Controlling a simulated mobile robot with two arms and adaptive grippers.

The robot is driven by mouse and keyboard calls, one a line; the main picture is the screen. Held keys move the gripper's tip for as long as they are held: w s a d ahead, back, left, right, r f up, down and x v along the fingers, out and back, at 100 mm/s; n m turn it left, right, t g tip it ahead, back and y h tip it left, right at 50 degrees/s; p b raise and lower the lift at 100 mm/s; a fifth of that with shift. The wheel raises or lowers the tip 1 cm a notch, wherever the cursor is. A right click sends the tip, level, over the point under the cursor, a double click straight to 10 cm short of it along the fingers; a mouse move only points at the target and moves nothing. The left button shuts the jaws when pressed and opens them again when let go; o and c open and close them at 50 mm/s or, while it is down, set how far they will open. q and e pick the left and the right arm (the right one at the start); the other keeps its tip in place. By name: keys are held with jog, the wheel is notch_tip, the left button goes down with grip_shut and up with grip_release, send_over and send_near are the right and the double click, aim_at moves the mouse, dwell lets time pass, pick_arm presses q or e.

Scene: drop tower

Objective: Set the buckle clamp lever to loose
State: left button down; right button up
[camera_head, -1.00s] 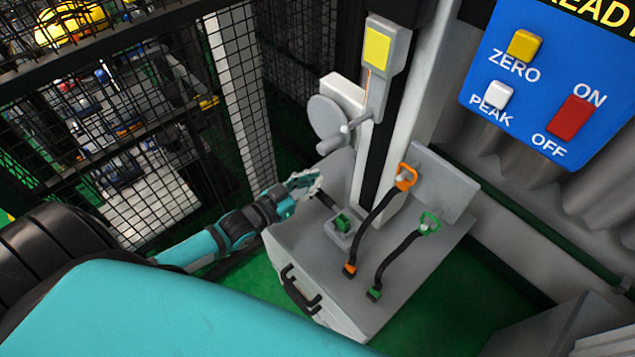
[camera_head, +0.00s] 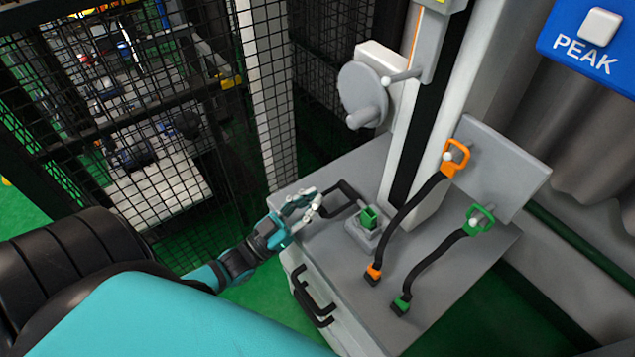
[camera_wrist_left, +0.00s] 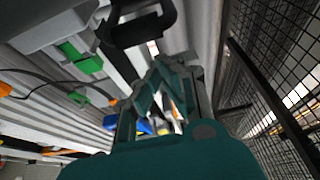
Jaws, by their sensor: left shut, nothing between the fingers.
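The buckle clamp shows as a black looped lever (camera_head: 345,201) joined to a grey block with a green piece (camera_head: 369,215) on the machine's base. The lever leans to the left, toward my gripper. My left gripper (camera_head: 310,203) is shut and empty, just left of the lever's loop; whether they touch I cannot tell. In the left wrist view the black lever (camera_wrist_left: 140,28) is at the top, beyond the teal fingers (camera_wrist_left: 165,75), and the green piece (camera_wrist_left: 82,57) is to its left. My right gripper is in neither view.
An orange-ended strap (camera_head: 413,215) and a green-ended strap (camera_head: 440,258) lie right of the clamp, by a tilted grey plate (camera_head: 495,165). A dark column rises behind the clamp. A grey handwheel (camera_head: 362,95) is above it. A mesh fence (camera_head: 275,95) stands at left.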

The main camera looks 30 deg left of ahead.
pick_arm(q)
jog(key=shift+s+a+f+b, duration=0.1)
jog(key=shift+s+f+b, duration=0.15)
jog(key=shift+f, duration=0.5)
jog(key=shift+s+a+f+b, duration=0.15)
jog(key=shift+f+b, duration=0.15)
jog(key=shift+f, duration=0.45)
jog(key=shift+s+d+f, duration=0.2)
jog(key=shift+f, duration=0.35)
jog(key=shift+s+f, duration=0.15)
jog(key=shift+s, duration=0.05)
jog(key=r+v, duration=0.1)
jog(key=v, duration=1)
jog(key=shift+a, duration=0.25)
